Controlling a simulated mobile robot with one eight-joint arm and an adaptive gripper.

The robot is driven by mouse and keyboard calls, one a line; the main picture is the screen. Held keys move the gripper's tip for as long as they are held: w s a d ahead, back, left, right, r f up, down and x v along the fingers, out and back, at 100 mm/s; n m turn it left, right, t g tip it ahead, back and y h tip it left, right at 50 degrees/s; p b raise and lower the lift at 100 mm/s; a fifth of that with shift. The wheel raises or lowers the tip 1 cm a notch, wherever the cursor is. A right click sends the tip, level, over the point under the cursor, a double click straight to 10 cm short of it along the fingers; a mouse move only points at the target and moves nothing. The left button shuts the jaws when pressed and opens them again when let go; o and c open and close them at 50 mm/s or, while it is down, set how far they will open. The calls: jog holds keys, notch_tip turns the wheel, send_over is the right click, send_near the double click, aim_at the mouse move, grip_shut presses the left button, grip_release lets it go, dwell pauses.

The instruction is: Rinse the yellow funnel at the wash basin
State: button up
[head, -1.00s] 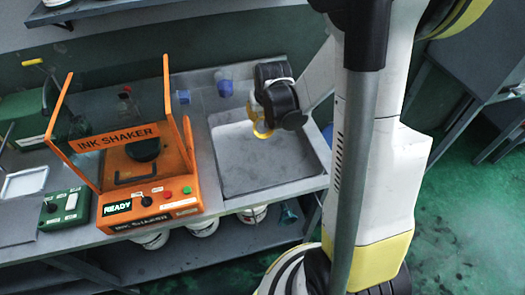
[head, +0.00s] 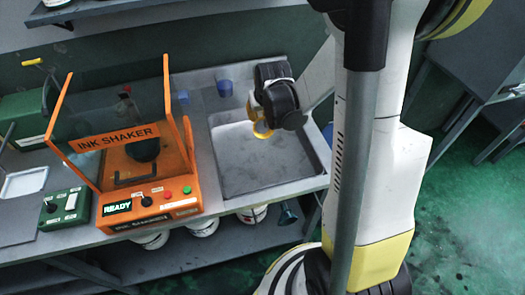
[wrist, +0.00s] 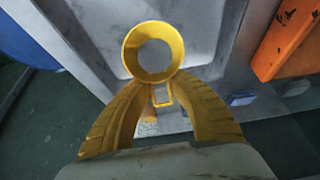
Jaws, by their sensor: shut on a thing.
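The yellow funnel (wrist: 154,50) is held at the fingertips of my gripper (wrist: 158,84) in the wrist view, its round open mouth facing the camera. Both yellow fingers close on its small handle loop. In the head view the funnel (head: 261,130) shows below my dark wrist, over the back left part of the wash basin (head: 275,190). The basin is a grey, shallow, rectangular sink with a bare bottom. My wrist hides part of the basin's back edge, and I cannot see any running water.
An orange ink shaker (head: 150,205) with a raised clear guard stands left of the basin. A green box (head: 65,207) with switches is further left. White buckets (head: 203,228) sit on the shelf below.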

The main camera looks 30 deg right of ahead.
jog(key=shift+r, duration=0.15)
notch_tip(320, 180, up, 4)
jog(key=p, duration=0.3)
dwell(0.4)
